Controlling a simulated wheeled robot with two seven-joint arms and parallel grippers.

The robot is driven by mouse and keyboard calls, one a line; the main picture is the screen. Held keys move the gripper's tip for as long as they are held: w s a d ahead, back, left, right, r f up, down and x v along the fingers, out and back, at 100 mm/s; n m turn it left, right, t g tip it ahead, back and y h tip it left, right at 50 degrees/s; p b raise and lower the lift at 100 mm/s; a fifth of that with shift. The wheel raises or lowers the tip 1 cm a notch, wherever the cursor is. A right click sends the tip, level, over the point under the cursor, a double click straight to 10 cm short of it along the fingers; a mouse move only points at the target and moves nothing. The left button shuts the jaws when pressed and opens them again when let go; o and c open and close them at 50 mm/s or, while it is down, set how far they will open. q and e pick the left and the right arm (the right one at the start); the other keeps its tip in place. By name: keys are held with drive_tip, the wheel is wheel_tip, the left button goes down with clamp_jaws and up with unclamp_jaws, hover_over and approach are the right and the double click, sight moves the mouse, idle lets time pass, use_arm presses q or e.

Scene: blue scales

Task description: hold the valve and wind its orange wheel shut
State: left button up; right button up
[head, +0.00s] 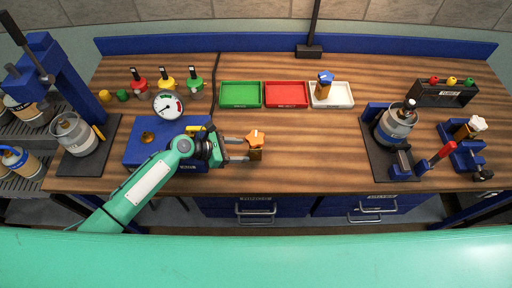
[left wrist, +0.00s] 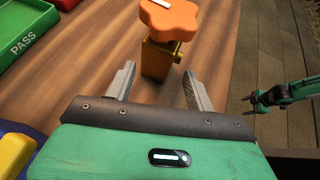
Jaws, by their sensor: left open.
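The valve (head: 256,154) has a brass-coloured body and stands upright on the wooden bench, with its orange wheel (head: 256,137) on top. My left gripper (head: 238,150) is open just left of the valve, its fingers pointing at it. In the left wrist view the valve body (left wrist: 157,60) and orange wheel (left wrist: 168,18) are just ahead of the open fingertips (left wrist: 158,82), nothing held. A gripper on a green arm (left wrist: 256,100), seemingly my right one, shows small at the right of the left wrist view, away from the valve; its jaw opening is unclear.
Behind the valve lie a green tray (head: 240,105), a red tray (head: 305,97) and a white tray (head: 343,103) holding a blue-wheeled valve (head: 324,83). A blue box with a gauge (head: 168,104) is under my left arm. The bench right of the valve is clear.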

sight(253, 150)
use_arm(q)
drive_tip(key=x, duration=0.3)
drive_tip(key=shift+w+d+f, duration=0.1)
drive_tip(key=shift+d+f, duration=0.05)
drive_tip(key=shift+d, duration=0.2)
drive_tip(key=shift+b+x, duration=0.3)
drive_tip(key=shift+x, duration=0.7)
use_arm(e)
drive_tip(key=shift+f, duration=0.7)
